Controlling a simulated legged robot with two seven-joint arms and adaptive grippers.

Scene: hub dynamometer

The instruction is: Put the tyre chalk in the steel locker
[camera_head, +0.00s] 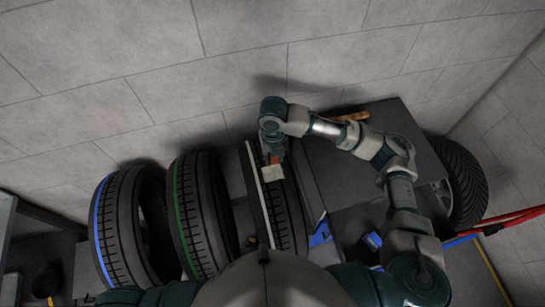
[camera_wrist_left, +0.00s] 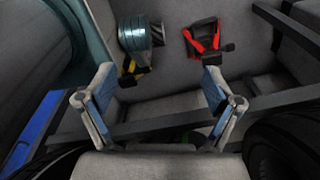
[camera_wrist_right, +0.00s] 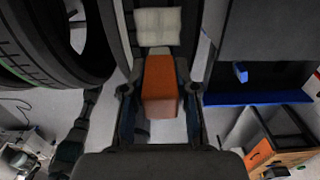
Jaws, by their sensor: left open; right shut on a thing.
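My right gripper (camera_wrist_right: 160,95) is shut on an orange block (camera_wrist_right: 160,88), which seems to be the holder of the tyre chalk. A pale, white block (camera_wrist_right: 158,27) shows just beyond it, apparently its chalk end; I cannot tell whether they are joined. In the head view the white block (camera_head: 274,173) is below the right gripper (camera_head: 273,152), in front of a tyre. A dark grey cabinet (camera_head: 415,130), seemingly the steel locker, stands to the right; its opening is not clear. My left gripper (camera_wrist_left: 155,105) is open and empty in the left wrist view.
Tyres with a blue (camera_head: 103,225) and a green stripe (camera_head: 180,215) stand left of the right gripper. Another tyre (camera_head: 465,180) is at the far right. In the left wrist view, a teal roll (camera_wrist_left: 140,35) and a red-and-black object (camera_wrist_left: 203,38) lie on a grey surface.

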